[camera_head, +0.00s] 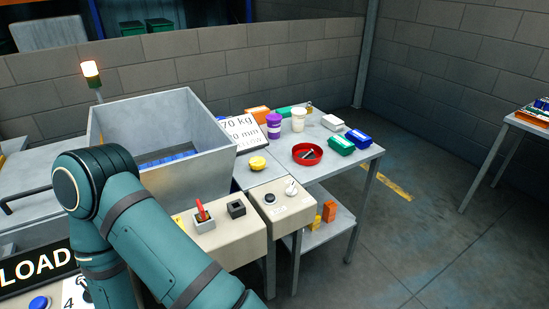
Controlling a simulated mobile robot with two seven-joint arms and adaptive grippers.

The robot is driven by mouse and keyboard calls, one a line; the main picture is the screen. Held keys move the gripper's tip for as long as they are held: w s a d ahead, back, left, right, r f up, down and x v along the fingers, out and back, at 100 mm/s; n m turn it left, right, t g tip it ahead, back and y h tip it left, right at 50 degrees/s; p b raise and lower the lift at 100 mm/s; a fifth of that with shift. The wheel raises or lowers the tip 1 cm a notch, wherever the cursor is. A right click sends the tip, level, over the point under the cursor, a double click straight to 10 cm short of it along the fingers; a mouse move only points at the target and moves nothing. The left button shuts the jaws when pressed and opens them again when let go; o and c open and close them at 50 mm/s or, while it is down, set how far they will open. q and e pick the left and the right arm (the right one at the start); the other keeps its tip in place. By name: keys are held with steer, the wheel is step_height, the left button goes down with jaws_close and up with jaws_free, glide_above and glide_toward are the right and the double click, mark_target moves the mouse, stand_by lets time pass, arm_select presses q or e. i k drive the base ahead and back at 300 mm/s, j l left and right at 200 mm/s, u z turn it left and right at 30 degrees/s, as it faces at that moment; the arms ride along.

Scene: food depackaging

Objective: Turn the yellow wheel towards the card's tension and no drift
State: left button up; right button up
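A small round yellow piece (258,163), which looks like the yellow wheel, sits at the left edge of the grey table, beside the large grey bin. Its markings are too small to read. A tilted white card (243,131) stands behind it, with large dark text that seems to read "70 kg" and "20 min"; part of the text is hidden by the bin's edge. A teal arm of mine fills the lower left, in front of the bin. Neither of my grippers shows.
The grey bin (190,183) has high walls. Control boxes with a red lever (201,209), a black knob (270,199) and a pale knob (291,188) stand in front. The table holds a red bowl (307,162), a purple-banded jar (273,131), a white cup (298,125) and several small boxes.

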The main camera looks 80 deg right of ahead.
mark_target(256, 162)
steer(key=k+l+z, duration=0.2)
steer(key=z, duration=0.2)
steer(key=k+l+z, duration=0.15)
steer(key=l+z, duration=0.25)
steer(key=j+z, duration=0.1)
steer(key=z, duration=1.1)
steer(key=i+l+z, duration=0.25)
steer(key=l, duration=0.15)
